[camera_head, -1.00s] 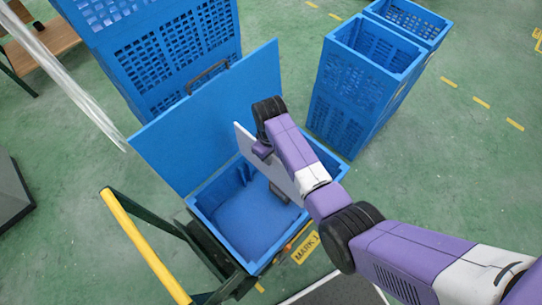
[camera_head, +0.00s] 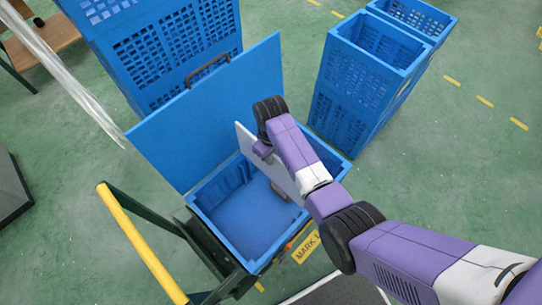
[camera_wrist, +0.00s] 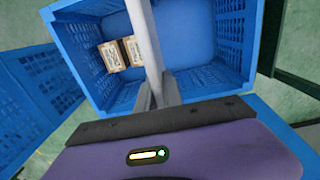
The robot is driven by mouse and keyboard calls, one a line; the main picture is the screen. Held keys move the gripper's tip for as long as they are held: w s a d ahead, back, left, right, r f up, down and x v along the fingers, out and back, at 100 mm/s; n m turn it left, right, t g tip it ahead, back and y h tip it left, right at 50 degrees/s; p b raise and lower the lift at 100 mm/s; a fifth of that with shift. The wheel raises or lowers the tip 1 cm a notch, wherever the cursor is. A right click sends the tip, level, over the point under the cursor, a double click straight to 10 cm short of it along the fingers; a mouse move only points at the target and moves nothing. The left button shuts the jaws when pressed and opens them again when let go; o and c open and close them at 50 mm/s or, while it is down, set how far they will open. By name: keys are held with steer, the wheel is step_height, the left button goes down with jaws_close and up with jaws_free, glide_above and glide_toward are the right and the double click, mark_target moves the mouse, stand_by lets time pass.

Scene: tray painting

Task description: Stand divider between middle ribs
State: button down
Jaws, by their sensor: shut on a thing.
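The divider (camera_head: 262,155) is a thin pale grey panel. It stands edge-on in the wrist view (camera_wrist: 146,40), running out of the top of the picture. My gripper (camera_wrist: 157,82) is shut on it, one finger on each side. The panel is over the open blue tote (camera_head: 222,238), toward its right side in the head view; my arm covers part of it. Rib-like ridges (camera_head: 243,172) show on the tote's far inner wall. Whether the panel's lower edge is between ribs or touches the floor I cannot tell.
The tote's blue lid (camera_head: 213,112) stands open behind it, with a dark handle. Two small brown boxes (camera_wrist: 110,57) sit inside the tote, left of the panel. Stacked blue crates (camera_head: 155,55) stand behind; more (camera_head: 368,90) stand right. A yellow-barred cart handle (camera_head: 140,243) is at left.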

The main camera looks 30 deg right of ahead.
mark_target(277, 172)
step_height(277, 172, down, 7)
steer(key=b, duration=0.6)
steer(key=shift+b, duration=0.4)
steer(key=shift+r, duration=0.15)
